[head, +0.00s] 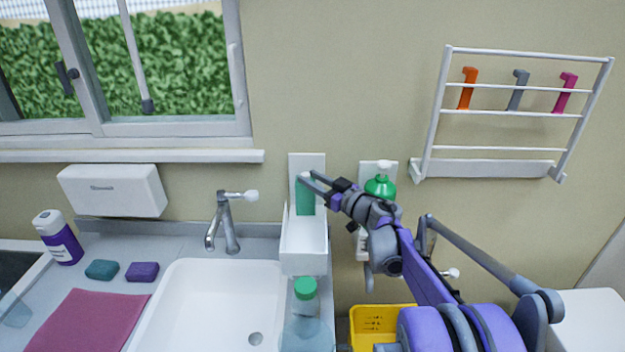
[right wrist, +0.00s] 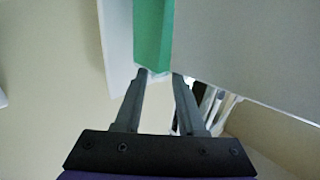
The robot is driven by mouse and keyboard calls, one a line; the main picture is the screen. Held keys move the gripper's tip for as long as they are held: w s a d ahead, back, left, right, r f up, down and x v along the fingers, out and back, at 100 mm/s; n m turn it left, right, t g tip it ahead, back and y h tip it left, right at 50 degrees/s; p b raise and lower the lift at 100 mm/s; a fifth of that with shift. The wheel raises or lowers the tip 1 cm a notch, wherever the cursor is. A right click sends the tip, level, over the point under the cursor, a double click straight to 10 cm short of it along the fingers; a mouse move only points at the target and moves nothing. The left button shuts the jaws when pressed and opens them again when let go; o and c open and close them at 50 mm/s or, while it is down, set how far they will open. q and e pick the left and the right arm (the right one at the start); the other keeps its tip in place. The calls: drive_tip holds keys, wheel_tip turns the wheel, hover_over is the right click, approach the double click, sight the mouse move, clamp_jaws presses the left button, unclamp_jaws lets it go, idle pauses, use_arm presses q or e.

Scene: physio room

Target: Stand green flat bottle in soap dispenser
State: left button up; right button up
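The green flat bottle (head: 306,203) is upright with its white cap on top, in front of the white back plate of the soap dispenser (head: 307,160) on the wall. Its lower end is at the dispenser's white box-shaped front part (head: 304,262); I cannot tell whether it rests on the bottom. My right gripper (head: 306,176) reaches in from the right, with its fingers at either side of the cap. In the right wrist view the green bottle (right wrist: 152,35) extends beyond the fingertips (right wrist: 159,74), which close on its cap. My left gripper is not in view.
A clear bottle with a green cap (head: 305,288) stands below the dispenser. The sink (head: 210,310) and tap (head: 225,225) are left; a yellow crate (head: 372,322) is below right.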

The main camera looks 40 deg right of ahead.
drive_tip(key=shift+o, duration=1.1)
drive_tip(key=shift+r, duration=0.15)
drive_tip(key=shift+s+d, duration=0.1)
drive_tip(key=shift+s, duration=0.2)
drive_tip(key=s+b, duration=0.2)
drive_tip(key=s, duration=0.9)
drive_tip(key=shift+s+d, duration=0.2)
drive_tip(key=shift+d, duration=0.2)
